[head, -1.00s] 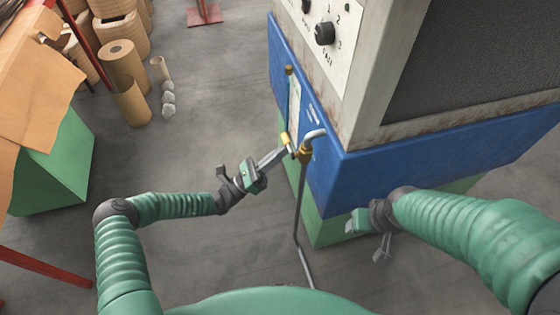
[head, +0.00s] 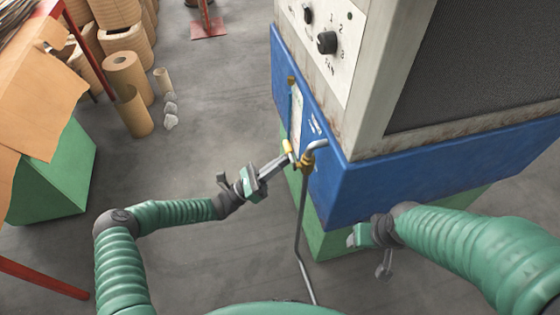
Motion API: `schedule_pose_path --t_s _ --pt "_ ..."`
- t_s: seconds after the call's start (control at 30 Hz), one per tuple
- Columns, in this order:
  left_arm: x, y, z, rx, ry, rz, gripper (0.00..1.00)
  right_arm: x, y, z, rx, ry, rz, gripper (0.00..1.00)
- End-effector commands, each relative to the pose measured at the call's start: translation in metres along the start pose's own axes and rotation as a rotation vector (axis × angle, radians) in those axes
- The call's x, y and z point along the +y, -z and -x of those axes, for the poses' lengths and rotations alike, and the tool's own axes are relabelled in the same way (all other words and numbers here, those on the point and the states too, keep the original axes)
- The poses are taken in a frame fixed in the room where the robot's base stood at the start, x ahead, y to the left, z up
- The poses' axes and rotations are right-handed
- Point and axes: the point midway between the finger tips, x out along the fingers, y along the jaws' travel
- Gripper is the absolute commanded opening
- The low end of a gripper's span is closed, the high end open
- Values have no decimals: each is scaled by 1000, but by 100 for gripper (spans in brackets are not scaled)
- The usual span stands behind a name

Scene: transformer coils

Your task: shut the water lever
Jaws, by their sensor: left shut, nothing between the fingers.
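The water lever is the small yellow piece (head: 288,146) by the brass valve (head: 307,161), on the left side of the blue cabinet base (head: 420,180). A bent grey pipe (head: 301,235) runs from the valve down to the floor. My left gripper (head: 286,157) is shut with nothing between its fingers. Its tips are at the yellow piece and seem to touch it; the exact contact is too small to tell. My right gripper (head: 354,238) is in front of the cabinet's lower edge, away from the valve. Its fingers are too unclear to judge.
A control panel with a black knob (head: 327,42) is above the blue base. A green block (head: 55,175) with brown sheets (head: 40,95) stands at the left. Brown paper rolls (head: 125,75) stand behind it. Grey floor (head: 215,110) between is clear.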

Motion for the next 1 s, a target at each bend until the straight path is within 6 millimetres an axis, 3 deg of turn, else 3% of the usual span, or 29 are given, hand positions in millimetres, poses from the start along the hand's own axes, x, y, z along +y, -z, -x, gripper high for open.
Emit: schedule_pose_path --t_s 0.17,0.23,0.4,0.6,0.77,0.87,0.97,1.0 --pt "-3 42 25 1 2 6 0 0 -8 -32 0 0 0 63" --pt "-3 30 41 1 -2 1 0 0 -5 -18 -2 0 0 63" --pt "-6 31 86 2 -1 1 0 0 -3 -14 1 0 0 63" --pt "-7 32 115 2 2 3 0 0 -3 -14 0 0 0 63" --pt "-8 32 119 4 5 3 0 0 -3 -14 0 0 0 63" --pt "-19 38 110 67 60 -1 0 0 -3 -14 0 0 0 63" --pt "-57 60 96 269 230 -29 0 0 -3 -13 0 0 0 63" --pt "-78 70 95 383 329 -55 0 0 -3 -13 0 0 0 63"
